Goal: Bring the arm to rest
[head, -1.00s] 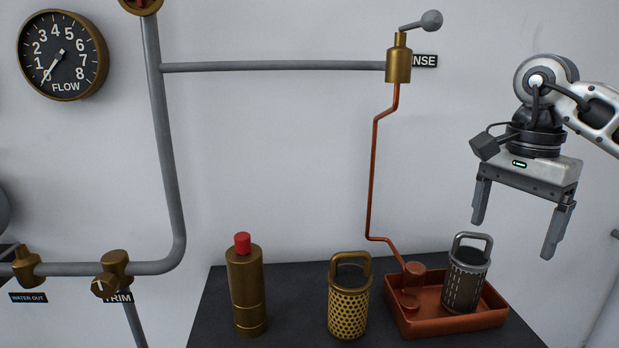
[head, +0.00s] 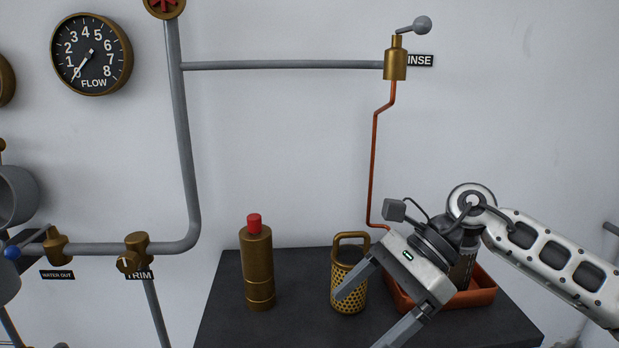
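My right gripper (head: 364,312) comes in from the right in the head view, low over the dark table. Its two fingers are spread apart and point down and to the left. I see nothing held between them. The upper finger overlaps the perforated brass basket (head: 350,296) in the picture; I cannot tell whether they touch. My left gripper is not in view.
The dark table (head: 300,322) holds a brass bottle with a red cap (head: 257,268) and a copper tray (head: 484,295). My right arm mostly hides the grey basket in the tray. Pipes, a flow gauge (head: 91,54) and a rinse valve (head: 395,63) are on the wall.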

